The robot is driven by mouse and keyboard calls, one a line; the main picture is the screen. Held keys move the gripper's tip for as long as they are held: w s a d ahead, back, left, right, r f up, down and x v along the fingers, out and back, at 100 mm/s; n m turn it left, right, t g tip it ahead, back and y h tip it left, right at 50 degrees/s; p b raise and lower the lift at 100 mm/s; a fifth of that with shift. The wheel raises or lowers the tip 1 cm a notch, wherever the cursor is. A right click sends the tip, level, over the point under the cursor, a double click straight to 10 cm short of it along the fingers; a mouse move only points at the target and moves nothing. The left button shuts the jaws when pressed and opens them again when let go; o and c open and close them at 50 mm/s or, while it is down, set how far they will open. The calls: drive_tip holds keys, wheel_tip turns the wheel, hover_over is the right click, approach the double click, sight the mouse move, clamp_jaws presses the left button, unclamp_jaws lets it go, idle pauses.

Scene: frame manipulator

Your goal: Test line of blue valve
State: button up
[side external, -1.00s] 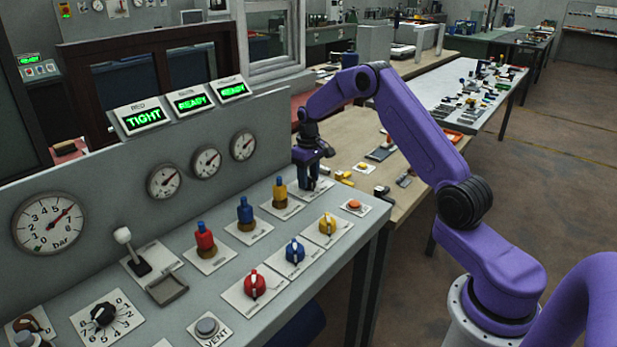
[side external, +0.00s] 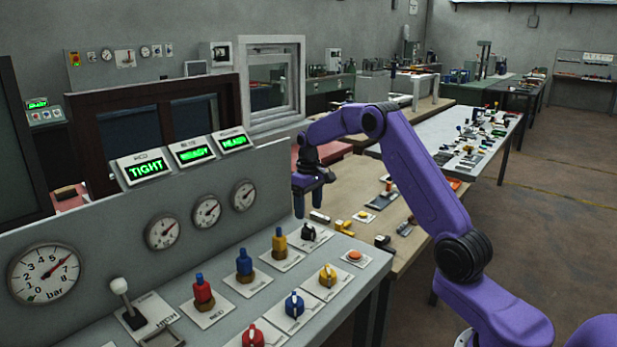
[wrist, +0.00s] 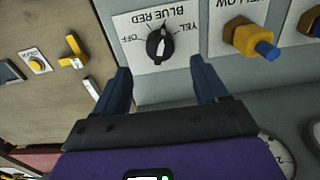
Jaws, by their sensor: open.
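My gripper (side external: 313,205) is open and empty, raised above the far end of the sloping panel. Below it is a black selector knob (side external: 309,232), which also shows between and ahead of the fingers in the wrist view (wrist: 158,45). Its plate reads OFF, BLUE, RED and YEL, upside down there; I cannot tell surely which its pointer marks. The blue valve knob (side external: 294,303) and a blue-topped fitting (side external: 244,262) stand on the panel. The red display (side external: 146,168) reads TIGHT; the middle display (side external: 194,152) and right display (side external: 234,141) read READY.
Red (side external: 203,291) and yellow (side external: 279,243) fittings flank the blue one. A white-knobbed lever (side external: 121,288), a large bar gauge (side external: 44,274), and an orange button (side external: 354,255) are also on the panel. A wooden bench (side external: 345,180) with small parts lies beyond.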

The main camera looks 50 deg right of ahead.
sight(309, 226)
wheel_tip(309, 226, up, 10)
idle(0.4)
drive_tip(key=s+a+n, duration=0.2)
drive_tip(key=s+a, duration=0.3)
drive_tip(key=a, duration=0.3)
drive_tip(key=s+a+r+n, duration=0.1)
drive_tip(key=s+a+n, duration=0.1)
drive_tip(key=s+a, duration=0.35)
drive_tip(key=s+a+n, duration=0.2)
drive_tip(key=s+a, duration=0.1)
drive_tip(key=a, duration=0.6)
drive_tip(key=s+f+n, duration=0.2)
drive_tip(key=s+n, duration=0.1)
drive_tip(key=s, duration=1.1)
drive_tip(key=s+a+f+n, duration=0.1)
drive_tip(key=s+f+n, duration=0.2)
drive_tip(key=s, duration=1)
drive_tip(key=shift+s+a+f+n, duration=0.15)
drive_tip(key=shift+s+n, duration=0.15)
drive_tip(key=shift+s, duration=0.05)
clamp_jaws()
